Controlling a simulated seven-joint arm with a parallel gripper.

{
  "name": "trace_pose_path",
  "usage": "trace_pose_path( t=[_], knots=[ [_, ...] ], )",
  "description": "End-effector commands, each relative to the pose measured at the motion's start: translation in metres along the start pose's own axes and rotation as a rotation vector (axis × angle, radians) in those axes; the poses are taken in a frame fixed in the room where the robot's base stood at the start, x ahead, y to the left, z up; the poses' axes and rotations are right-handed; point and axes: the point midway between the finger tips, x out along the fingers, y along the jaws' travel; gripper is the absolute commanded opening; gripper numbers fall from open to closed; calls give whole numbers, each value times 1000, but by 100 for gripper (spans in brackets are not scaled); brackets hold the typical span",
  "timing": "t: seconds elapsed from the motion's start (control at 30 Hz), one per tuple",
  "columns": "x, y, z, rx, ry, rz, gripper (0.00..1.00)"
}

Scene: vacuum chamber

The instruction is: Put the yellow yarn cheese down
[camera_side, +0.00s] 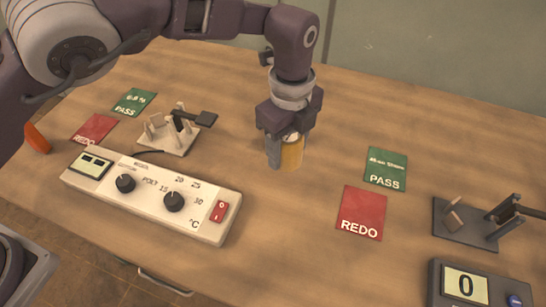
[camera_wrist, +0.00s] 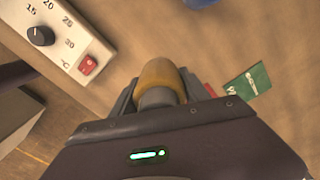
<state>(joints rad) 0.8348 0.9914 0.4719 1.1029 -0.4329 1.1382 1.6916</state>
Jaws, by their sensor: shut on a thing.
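The yellow yarn cheese (camera_side: 292,153) is an upright yellow cylinder at the middle of the wooden table. My gripper (camera_side: 285,150) points down and is shut on it, with one grey finger in front on the left side. In the wrist view the yellow yarn cheese (camera_wrist: 160,76) sits between the two fingers of my gripper (camera_wrist: 157,95), with a grey core end toward the camera. Its lower end is close to the table; I cannot tell whether it touches.
A control box (camera_side: 150,197) with knobs lies to the left. Green PASS (camera_side: 386,169) and red REDO (camera_side: 361,212) cards lie to the right. A white fixture (camera_side: 170,134) stands at left, a dark fixture (camera_side: 465,223) and counter display (camera_side: 468,286) at right. Table around the cheese is clear.

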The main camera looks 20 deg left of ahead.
Motion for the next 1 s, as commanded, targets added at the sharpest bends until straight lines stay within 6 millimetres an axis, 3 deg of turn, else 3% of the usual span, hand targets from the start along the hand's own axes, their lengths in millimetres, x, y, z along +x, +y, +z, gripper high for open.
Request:
trace_pose_path(
  t=[0.27,0.53,0.77,0.87,1.0],
  knots=[
    [-17,0,0,1,1,-1,3],
    [-70,-1,0,1,0,-4,3],
    [-69,-1,48,-69,1,1,3],
    [-69,1,77,-107,1,0,3],
    [-70,9,131,-183,3,-1,3]
  ],
)
